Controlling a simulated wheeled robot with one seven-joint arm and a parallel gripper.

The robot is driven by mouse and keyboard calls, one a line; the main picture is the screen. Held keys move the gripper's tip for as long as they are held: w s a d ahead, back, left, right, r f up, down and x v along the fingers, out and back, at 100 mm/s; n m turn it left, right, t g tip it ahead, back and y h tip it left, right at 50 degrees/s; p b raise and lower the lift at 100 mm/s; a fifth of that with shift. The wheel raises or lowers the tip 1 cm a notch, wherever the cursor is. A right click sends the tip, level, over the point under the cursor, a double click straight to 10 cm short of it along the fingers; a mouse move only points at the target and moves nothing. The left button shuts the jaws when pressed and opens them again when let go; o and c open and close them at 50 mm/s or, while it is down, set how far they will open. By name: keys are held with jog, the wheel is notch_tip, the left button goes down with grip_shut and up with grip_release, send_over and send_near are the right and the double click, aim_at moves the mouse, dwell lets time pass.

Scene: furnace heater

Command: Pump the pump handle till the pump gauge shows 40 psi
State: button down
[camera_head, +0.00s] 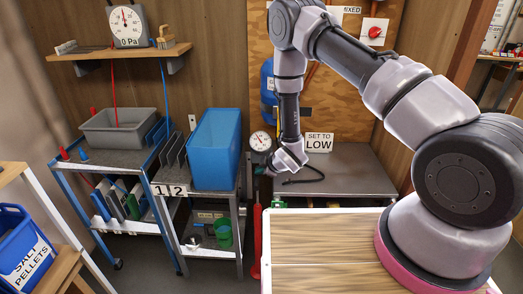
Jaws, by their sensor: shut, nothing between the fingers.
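A small round white gauge (260,141) stands near the middle of the camera_head view, just left of my forearm. Its needle and figures are too small to read. A red upright cylinder (257,245), which looks like the pump body, stands below it between the blue shelf cart and my wooden-topped base. My gripper (267,171) points down and left, below the gauge and above the red cylinder. Its fingers are small and dark, shut and empty. The pump handle is not clearly visible; I cannot tell whether my gripper touches it.
A blue bin (215,149) stands left of my gripper on a cart. A grey bench (345,178) with a "SET TO LOW" sign (318,142) and black hose lies behind right. A salt pellets bucket (22,253) is lower left.

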notch_tip(320, 180, down, 7)
jog(key=shift+f, duration=0.15)
dwell(5.5)
jog(key=shift+r, duration=4.45)
